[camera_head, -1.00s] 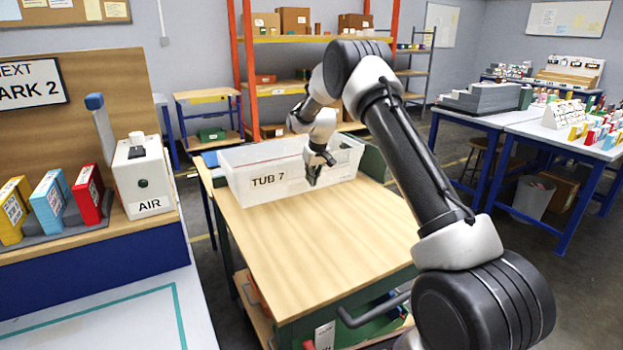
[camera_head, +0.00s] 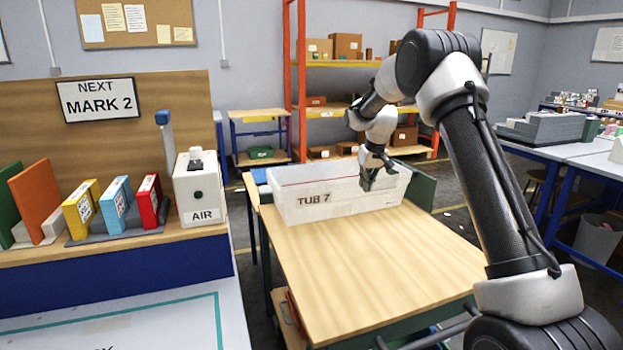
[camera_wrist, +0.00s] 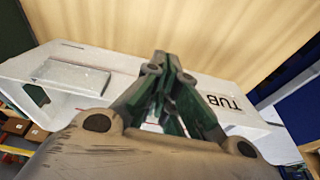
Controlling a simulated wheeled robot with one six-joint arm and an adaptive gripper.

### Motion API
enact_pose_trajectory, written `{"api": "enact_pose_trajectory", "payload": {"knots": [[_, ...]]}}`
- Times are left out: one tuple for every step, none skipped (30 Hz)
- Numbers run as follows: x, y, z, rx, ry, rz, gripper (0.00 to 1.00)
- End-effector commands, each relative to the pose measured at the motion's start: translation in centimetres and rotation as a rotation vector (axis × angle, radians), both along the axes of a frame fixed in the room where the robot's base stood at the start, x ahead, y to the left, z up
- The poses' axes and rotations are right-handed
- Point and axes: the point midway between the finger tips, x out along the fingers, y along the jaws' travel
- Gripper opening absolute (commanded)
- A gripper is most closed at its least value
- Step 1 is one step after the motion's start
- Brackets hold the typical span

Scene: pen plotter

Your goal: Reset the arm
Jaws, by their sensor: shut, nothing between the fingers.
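My gripper (camera_head: 368,186) hangs at the front side of the white tub labelled TUB 7 (camera_head: 312,206), near its right end in the head view. In the wrist view my gripper (camera_wrist: 161,60) has its fingers together with nothing between them. The tub (camera_wrist: 90,60) lies beneath and around the fingers in that view, its label partly hidden by them. I cannot tell whether the fingers touch the tub. My arm (camera_head: 480,180) reaches from the lower right, bent high at the elbow.
The tub stands at the far end of a wooden-topped cart (camera_head: 370,270), whose near top is bare. At left is a bench with a MARK 2 sign (camera_head: 97,99), coloured cartons (camera_head: 115,205) and an AIR box (camera_head: 198,188). Orange shelving (camera_head: 302,80) stands behind.

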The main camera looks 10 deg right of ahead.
Motion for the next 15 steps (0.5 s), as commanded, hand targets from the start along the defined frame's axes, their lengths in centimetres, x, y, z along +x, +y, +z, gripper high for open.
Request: {"api": "enact_pose_trajectory", "payload": {"knots": [[-0.8,0.0,-0.7,0.0,0.024,-0.007,0.0],[-1.4,-0.1,-1.2,0.0,0.042,-0.011,0.0],[-2.4,-0.1,-2.1,0.0,0.07,-0.018,0.0],[-3.2,-0.2,-2.8,-0.002,0.092,-0.022,0.0],[-4.3,-0.3,-3.3,-0.003,0.118,-0.027,0.0],[-6.1,-0.4,-3.5,-0.004,0.151,-0.037,0.0],[-7.6,-0.5,-3.3,-0.005,0.172,-0.045,0.0],[-9.0,-0.6,-2.8,-0.007,0.189,-0.05,0.0],[-11.0,-0.7,-2.1,-0.009,0.209,-0.059,0.0],[-12.4,-0.9,-1.4,-0.01,0.221,-0.066,0.0],[-13.7,-1.0,-0.7,-0.011,0.23,-0.072,0.0],[-15.6,-1.1,0.3,-0.013,0.239,-0.079,0.0],[-17.0,-1.3,1.0,-0.013,0.245,-0.084,0.0],[-18.4,-1.4,1.8,-0.015,0.251,-0.09,0.0],[-20.4,-1.6,2.9,-0.016,0.255,-0.098,0.0]]}}
